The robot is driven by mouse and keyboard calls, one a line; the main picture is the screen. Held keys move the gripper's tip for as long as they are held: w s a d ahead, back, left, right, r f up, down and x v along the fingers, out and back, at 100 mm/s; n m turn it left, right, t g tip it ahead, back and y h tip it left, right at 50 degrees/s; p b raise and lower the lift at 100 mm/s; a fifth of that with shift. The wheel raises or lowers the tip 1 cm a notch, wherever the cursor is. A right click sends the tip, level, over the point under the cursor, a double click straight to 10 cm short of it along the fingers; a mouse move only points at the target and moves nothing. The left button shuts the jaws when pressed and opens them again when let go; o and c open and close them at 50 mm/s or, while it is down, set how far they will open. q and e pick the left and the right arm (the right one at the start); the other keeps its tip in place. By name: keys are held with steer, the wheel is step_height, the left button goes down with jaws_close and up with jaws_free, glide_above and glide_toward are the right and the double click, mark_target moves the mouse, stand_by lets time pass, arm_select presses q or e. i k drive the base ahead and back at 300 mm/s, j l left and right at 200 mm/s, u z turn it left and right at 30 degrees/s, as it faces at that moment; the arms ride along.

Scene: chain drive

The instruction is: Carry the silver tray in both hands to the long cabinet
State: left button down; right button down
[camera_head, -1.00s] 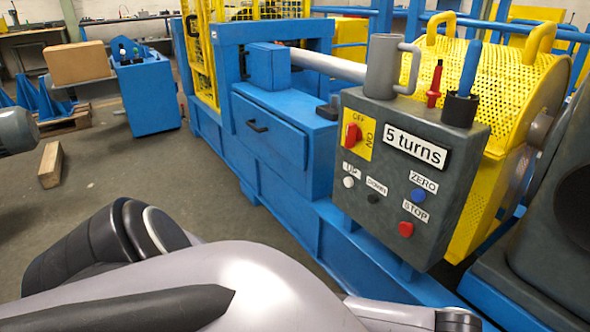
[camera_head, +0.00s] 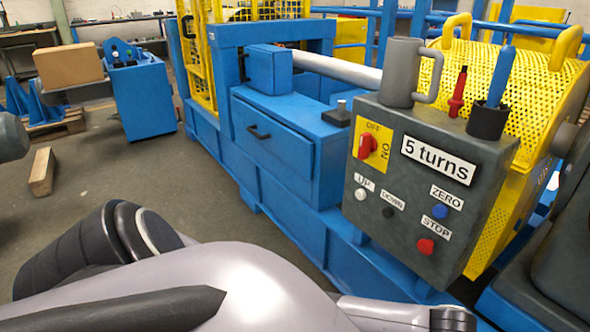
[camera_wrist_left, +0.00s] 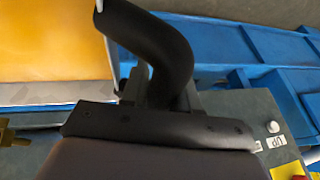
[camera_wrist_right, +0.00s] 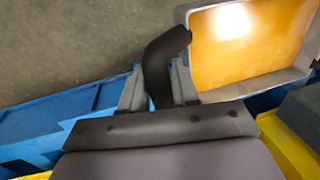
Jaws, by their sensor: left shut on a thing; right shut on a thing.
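The silver tray has a pale metal rim and an orange-yellow floor. Its rim (camera_wrist_left: 55,93) shows at the left of the left wrist view, and its rim (camera_wrist_right: 190,50) also shows at the upper right of the right wrist view. My left gripper (camera_wrist_left: 160,92) is shut on a bent black handle (camera_wrist_left: 155,42) beside the tray. My right gripper (camera_wrist_right: 158,88) is shut on a matching black handle (camera_wrist_right: 160,62). The tray and both grippers are out of the head view. I cannot pick out a long cabinet for certain.
A blue machine (camera_head: 300,190) with a drawer (camera_head: 268,138) stands ahead. Its grey control box (camera_head: 425,200), labelled "5 turns", is close at right and carries a grey mug (camera_head: 400,72). A wooden block (camera_head: 42,172) lies on the left floor. Open floor (camera_head: 130,165) lies between.

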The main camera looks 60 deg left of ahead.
mark_target(296, 109)
steer(key=j, duration=1.55)
steer(key=k+j, duration=0.1)
steer(key=j, duration=1.45)
